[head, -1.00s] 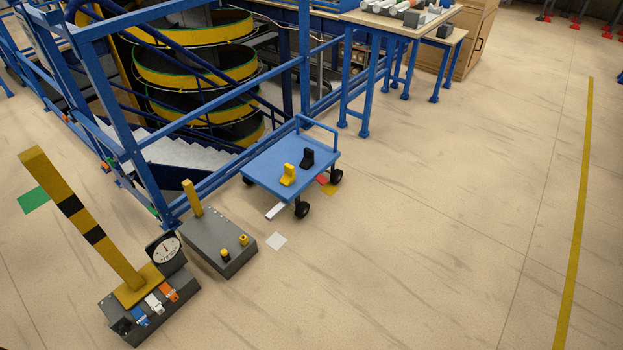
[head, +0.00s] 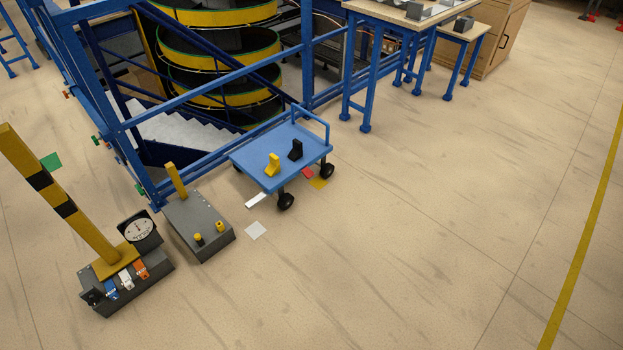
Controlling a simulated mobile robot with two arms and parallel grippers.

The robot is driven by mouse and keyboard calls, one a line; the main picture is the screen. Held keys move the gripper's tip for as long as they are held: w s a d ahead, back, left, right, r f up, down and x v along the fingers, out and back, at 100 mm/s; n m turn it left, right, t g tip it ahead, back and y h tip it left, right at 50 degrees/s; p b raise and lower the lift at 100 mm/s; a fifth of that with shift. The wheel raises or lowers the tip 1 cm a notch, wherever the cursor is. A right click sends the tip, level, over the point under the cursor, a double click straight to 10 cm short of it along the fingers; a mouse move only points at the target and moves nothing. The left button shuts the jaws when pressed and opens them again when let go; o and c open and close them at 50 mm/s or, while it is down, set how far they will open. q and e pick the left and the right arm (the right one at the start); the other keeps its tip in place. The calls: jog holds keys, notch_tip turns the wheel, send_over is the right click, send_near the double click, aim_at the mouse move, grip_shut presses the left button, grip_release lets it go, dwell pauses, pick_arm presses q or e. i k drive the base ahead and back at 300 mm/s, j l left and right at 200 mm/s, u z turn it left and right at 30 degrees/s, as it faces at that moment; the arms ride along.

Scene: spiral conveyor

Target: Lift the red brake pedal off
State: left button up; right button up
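A blue cart (head: 256,158) with black wheels and a push handle stands on the floor beside the blue railing. A small flat red piece (head: 308,173) shows low at the cart's right side, partly under its edge. It looks like the red brake pedal, but is too small to be sure. A white flat piece (head: 256,200) sticks out low at the cart's front left. A yellow block (head: 273,165) and a black block (head: 296,150), both L-shaped, stand on the cart deck. Neither of my grippers is in view.
A grey box (head: 203,228) with a yellow lever stands left of the cart. Farther left is a yellow-black post (head: 60,195) on a dark base with a dial (head: 138,229). A workbench (head: 366,85) stands behind right.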

aim_at(306, 173)
jog(key=i+l, duration=0.25)
jog(key=l, duration=0.15)
jog(key=i+l+u, duration=0.1)
jog(key=i+l, duration=0.45)
jog(key=l, duration=0.25)
jog(key=i+l+u, duration=0.1)
jog(key=i+l, duration=0.15)
jog(key=l, duration=0.15)
jog(key=i+l, duration=0.25)
jog(key=l, duration=0.2)
jog(key=i+l+u, duration=0.15)
jog(key=l, duration=0.3)
jog(key=i+l, duration=0.3)
jog(key=l, duration=0.15)
jog(key=i+l+u, duration=0.1)
jog(key=l, duration=0.35)
jog(key=i, duration=0.1)
